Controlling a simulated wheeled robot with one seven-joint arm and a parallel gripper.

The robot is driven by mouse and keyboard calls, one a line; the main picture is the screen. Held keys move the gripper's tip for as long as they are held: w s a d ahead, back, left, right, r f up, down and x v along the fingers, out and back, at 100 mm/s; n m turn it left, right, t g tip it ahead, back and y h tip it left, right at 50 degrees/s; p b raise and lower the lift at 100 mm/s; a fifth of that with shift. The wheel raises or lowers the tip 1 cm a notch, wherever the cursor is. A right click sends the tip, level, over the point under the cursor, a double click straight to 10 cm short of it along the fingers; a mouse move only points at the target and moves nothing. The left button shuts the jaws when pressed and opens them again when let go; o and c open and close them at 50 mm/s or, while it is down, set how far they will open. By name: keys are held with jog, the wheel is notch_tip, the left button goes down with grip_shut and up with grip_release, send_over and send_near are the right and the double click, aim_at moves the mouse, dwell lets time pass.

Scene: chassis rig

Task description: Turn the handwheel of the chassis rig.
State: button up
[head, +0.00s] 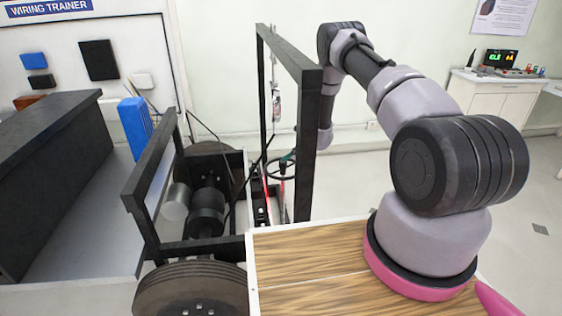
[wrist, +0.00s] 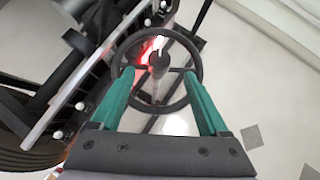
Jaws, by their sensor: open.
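The handwheel (wrist: 199,84) is a dark ring with spokes and a central hub, seen nearly face-on in the wrist view. In the head view the handwheel (head: 281,176) is small and partly hidden behind the black frame post. My gripper (wrist: 158,75) has two green fingers spread apart, reaching over the near part of the wheel. One fingertip is near the left side of the rim and the other near the right side. I cannot tell whether they touch it. In the head view a bit of green finger (head: 288,158) shows just above the wheel.
The chassis rig's black upright frame (head: 306,140) stands between the head camera and the wheel. Rig tyres (head: 190,290), a motor (head: 206,212) and a dark bench (head: 40,140) lie left. A white cabinet (head: 497,98) stands far right. Clear floor lies right of the wheel.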

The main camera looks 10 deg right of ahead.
aim_at(283, 165)
jog(key=x, duration=0.8)
jog(key=shift+w+a+f, duration=0.15)
jog(key=shift+w+f, duration=0.1)
grip_shut()
dwell(1.0)
